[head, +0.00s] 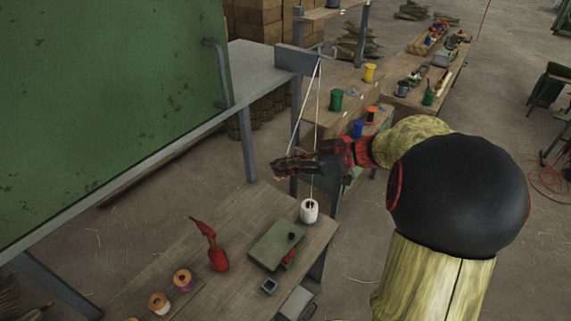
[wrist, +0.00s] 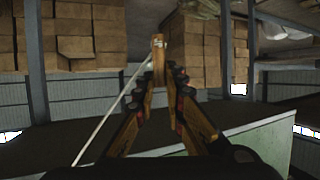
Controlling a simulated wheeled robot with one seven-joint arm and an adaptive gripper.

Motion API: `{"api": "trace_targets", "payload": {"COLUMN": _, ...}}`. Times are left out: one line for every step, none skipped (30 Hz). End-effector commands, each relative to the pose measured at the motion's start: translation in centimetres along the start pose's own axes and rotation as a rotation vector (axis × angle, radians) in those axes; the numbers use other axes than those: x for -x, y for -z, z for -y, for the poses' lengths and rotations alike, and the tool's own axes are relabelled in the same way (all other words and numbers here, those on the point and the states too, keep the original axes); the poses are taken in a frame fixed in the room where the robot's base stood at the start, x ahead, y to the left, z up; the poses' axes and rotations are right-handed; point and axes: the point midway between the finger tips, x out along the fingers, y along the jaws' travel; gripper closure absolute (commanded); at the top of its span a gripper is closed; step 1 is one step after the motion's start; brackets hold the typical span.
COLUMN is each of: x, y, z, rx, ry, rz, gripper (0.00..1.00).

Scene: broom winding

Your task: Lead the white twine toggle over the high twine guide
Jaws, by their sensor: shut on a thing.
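My gripper (head: 283,168) is shut on the white twine toggle, above the near wooden bench. In the wrist view the toggle (wrist: 159,56) is a small tan wooden piece with a pale wrap, between the fingertips (wrist: 160,72). In the head view the toggle is too small to tell from the fingers. The high twine guide (head: 321,53) is a grey hook on a bracket, above and right of my fingertips. White twine (head: 304,98) slopes from the guide to my gripper. A second strand drops from the guide, passes behind my gripper and reaches the white spool (head: 309,211).
A large green panel (head: 100,110) fills the left. A farther bench (head: 365,85) with coloured spools stands behind my gripper.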

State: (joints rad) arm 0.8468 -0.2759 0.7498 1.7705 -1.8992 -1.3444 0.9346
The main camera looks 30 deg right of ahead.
Motion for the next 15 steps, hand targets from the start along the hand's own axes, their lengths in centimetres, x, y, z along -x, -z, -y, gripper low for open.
{"api": "trace_targets", "payload": {"x": -0.5, "y": -1.0, "z": 0.2, "rx": -0.002, "ry": 0.001, "rz": 0.0, "gripper": 1.0}}
{"api": "trace_targets", "payload": {"x": -0.6, "y": -1.1, "z": 0.3, "rx": -0.004, "ry": 0.002, "rz": 0.0, "gripper": 1.0}}
{"api": "trace_targets", "payload": {"x": -0.8, "y": -1.5, "z": 0.4, "rx": -0.004, "ry": 0.002, "rz": 0.0, "gripper": 1.0}}
{"api": "trace_targets", "payload": {"x": -0.9, "y": -1.7, "z": 0.5, "rx": -0.003, "ry": 0.002, "rz": 0.0, "gripper": 1.0}}
{"api": "trace_targets", "payload": {"x": -1.1, "y": -2.0, "z": 0.5, "rx": -0.002, "ry": 0.002, "rz": 0.0, "gripper": 1.0}}
{"api": "trace_targets", "payload": {"x": -1.3, "y": -2.4, "z": 0.6, "rx": -0.002, "ry": 0.002, "rz": 0.0, "gripper": 1.0}}
{"api": "trace_targets", "payload": {"x": -1.5, "y": -2.8, "z": 0.7, "rx": -0.002, "ry": 0.002, "rz": 0.0, "gripper": 1.0}}
{"api": "trace_targets", "payload": {"x": -1.7, "y": -3.1, "z": 0.8, "rx": -0.003, "ry": 0.002, "rz": 0.0, "gripper": 1.0}}
{"api": "trace_targets", "payload": {"x": -1.9, "y": -3.6, "z": 0.9, "rx": -0.002, "ry": 0.002, "rz": 0.0, "gripper": 1.0}}
{"api": "trace_targets", "payload": {"x": -2.1, "y": -3.9, "z": 1.0, "rx": -0.003, "ry": 0.002, "rz": 0.0, "gripper": 1.0}}
{"api": "trace_targets", "payload": {"x": -2.3, "y": -4.2, "z": 1.0, "rx": -0.003, "ry": 0.001, "rz": 0.0, "gripper": 1.0}}
{"api": "trace_targets", "payload": {"x": -2.5, "y": -4.7, "z": 1.1, "rx": -0.003, "ry": 0.001, "rz": 0.0, "gripper": 1.0}}
{"api": "trace_targets", "payload": {"x": -2.7, "y": -5.0, "z": 1.2, "rx": -0.003, "ry": 0.001, "rz": 0.0, "gripper": 1.0}}
{"api": "trace_targets", "payload": {"x": -2.9, "y": -5.3, "z": 1.3, "rx": -0.003, "ry": 0.001, "rz": 0.0, "gripper": 1.0}}
{"api": "trace_targets", "payload": {"x": -3.1, "y": -5.8, "z": 1.4, "rx": -0.004, "ry": 0.002, "rz": 0.0, "gripper": 1.0}}
